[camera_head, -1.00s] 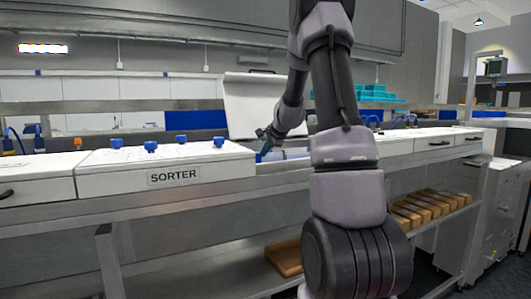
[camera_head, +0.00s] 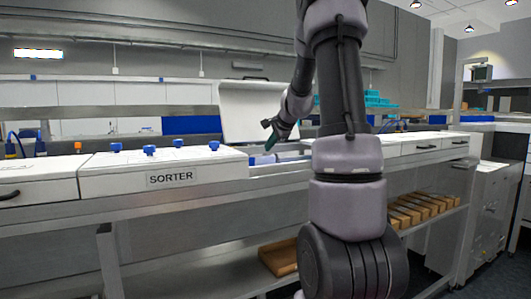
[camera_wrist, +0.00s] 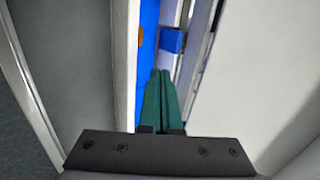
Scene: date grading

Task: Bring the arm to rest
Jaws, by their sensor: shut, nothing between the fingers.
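My gripper (camera_head: 270,139) is at the end of my arm, above the open bay to the right of the sorter. In the wrist view its two green fingers (camera_wrist: 160,97) are together with nothing between them. The white sorter (camera_head: 172,178) has several blue knobs on top and stands left of my gripper. An open white lid (camera_head: 258,108) stands upright behind my gripper. My arm's upper links block part of the bench.
The bench's lower shelf (camera_head: 200,270) bears a wooden tray (camera_head: 279,258) and a row of wooden boxes (camera_head: 425,208). Teal trays (camera_head: 378,100) stand at the back. In the wrist view a blue strip (camera_wrist: 147,60) lies beside the fingers between pale panels.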

